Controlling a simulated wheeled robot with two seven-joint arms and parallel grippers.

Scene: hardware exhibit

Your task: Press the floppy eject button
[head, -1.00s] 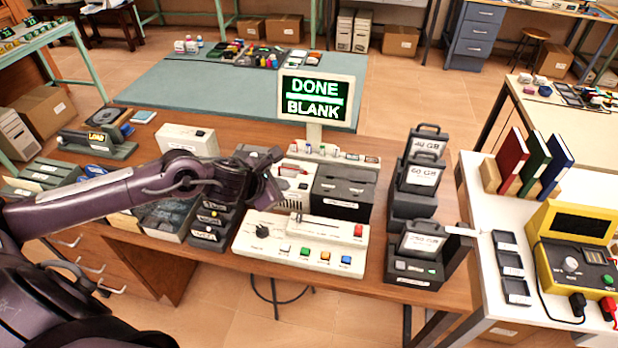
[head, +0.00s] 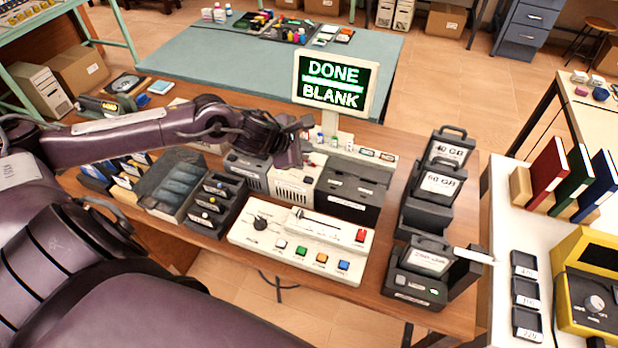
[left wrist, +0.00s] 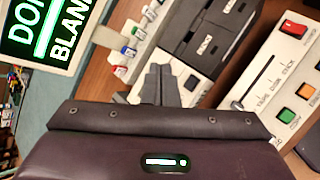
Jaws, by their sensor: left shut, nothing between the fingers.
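Behind the beige control panel (head: 300,247) stands a row of drive units. A beige vented unit (head: 292,188) is beside a unit with a black top (head: 352,188), which also shows in the left wrist view (left wrist: 205,38). I cannot tell which small part is the floppy eject button. My left gripper (head: 303,142) reaches in from the left, above the back of the beige unit and below the monitor. Contact cannot be told. My right gripper is out of view.
The monitor (head: 335,82) reads DONE and BLANK and stands close behind my gripper. Dark drive docks (head: 430,270) are on the right. Black cartridge racks (head: 214,205) are below my forearm.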

